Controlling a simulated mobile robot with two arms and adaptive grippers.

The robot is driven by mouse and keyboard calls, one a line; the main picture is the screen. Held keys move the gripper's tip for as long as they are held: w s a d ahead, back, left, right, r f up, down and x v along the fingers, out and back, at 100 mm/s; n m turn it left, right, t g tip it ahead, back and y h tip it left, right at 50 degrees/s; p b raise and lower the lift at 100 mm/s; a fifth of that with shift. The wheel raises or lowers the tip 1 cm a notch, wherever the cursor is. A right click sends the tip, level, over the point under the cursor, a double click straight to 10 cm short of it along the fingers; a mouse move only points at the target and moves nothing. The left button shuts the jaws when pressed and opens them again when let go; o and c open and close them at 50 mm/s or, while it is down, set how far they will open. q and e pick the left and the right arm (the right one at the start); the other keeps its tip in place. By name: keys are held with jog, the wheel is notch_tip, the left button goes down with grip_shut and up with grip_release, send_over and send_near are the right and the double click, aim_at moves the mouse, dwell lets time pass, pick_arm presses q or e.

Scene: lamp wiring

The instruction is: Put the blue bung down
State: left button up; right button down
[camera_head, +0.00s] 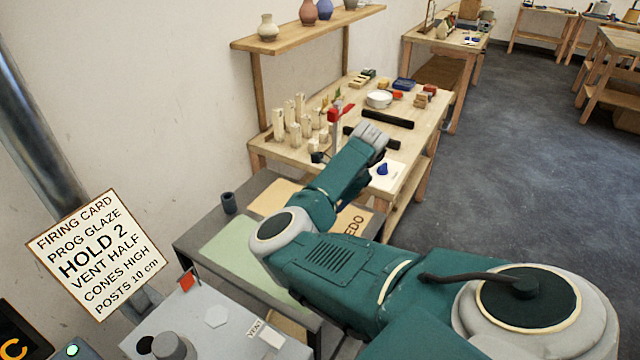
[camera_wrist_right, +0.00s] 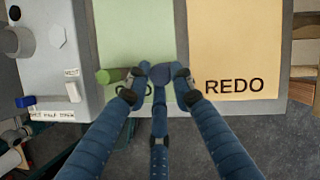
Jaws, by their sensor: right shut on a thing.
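The blue bung (camera_wrist_right: 178,70) shows as a small dark blue round end between the fingertips of my right gripper (camera_wrist_right: 166,80) in the right wrist view. The gripper is shut on it; the fingers hide part of it. Behind it in this view lie a green sheet (camera_wrist_right: 135,30), its lettering partly covered, and an orange sheet marked REDO (camera_wrist_right: 235,50). The bung shows over the border between them; I cannot tell its height. My left gripper is out of view.
A green cylinder (camera_wrist_right: 110,75) is at the green sheet's left side. A grey device (camera_wrist_right: 65,60) stands left of the sheets. A dark cup (camera_head: 228,202) stands at the grey table's back corner. A wooden table (camera_head: 405,140) beyond holds posts and a blue cone (camera_head: 383,169).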

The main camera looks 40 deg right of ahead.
notch_tip(320, 180, down, 4)
jog(key=shift+s+r+p, duration=0.1)
jog(key=shift+r+p, duration=0.15)
jog(key=shift+p, duration=0.15)
jog(key=shift+f, duration=0.4)
jog(key=c, duration=1.5)
grip_release()
jog(key=shift+b+v, duration=1.15)
jog(key=shift+v, duration=4.9)
